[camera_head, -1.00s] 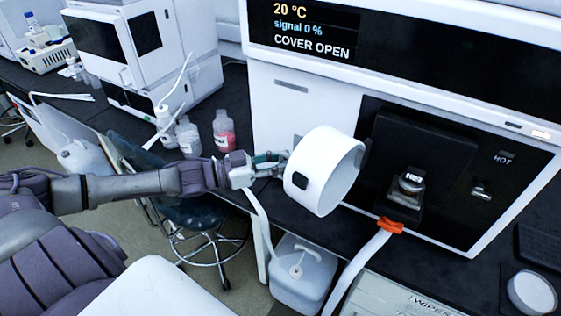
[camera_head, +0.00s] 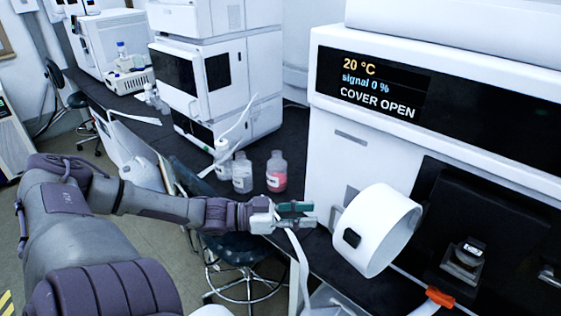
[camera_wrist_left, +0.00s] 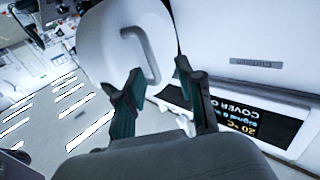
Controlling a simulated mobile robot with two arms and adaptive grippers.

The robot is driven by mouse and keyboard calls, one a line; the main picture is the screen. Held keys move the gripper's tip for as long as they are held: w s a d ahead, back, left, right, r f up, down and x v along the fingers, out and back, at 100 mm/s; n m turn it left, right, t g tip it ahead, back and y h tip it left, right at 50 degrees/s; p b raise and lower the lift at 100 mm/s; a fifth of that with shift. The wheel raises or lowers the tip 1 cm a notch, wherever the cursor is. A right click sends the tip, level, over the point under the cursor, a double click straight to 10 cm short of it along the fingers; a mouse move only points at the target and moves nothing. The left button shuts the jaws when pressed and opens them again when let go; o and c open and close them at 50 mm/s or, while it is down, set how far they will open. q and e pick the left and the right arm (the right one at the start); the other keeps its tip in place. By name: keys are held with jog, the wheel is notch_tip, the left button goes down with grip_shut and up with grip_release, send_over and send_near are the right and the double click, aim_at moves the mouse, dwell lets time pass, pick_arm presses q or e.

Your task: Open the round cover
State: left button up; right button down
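The round white cover (camera_head: 385,228) stands swung out from the instrument's dark front, with a small black catch on its rim. Its outer face and a curved handle (camera_wrist_left: 152,57) show in the left wrist view. The instrument display (camera_head: 380,88) reads "COVER OPEN". My left gripper (camera_head: 310,214) is to the left of the cover, with a small gap between them. In the left wrist view its two dark green fingers (camera_wrist_left: 158,98) stand apart with nothing between them. My right gripper is not in view.
Several bottles, one with pink liquid (camera_head: 277,172), stand on the dark bench behind my left arm. A white tube (camera_head: 300,265) hangs below the gripper. An orange clip (camera_head: 440,297) sits under the exposed dark recess. A stool (camera_head: 240,250) is below.

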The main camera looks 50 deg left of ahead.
pick_arm(q)
jog(key=shift+v, duration=2.85)
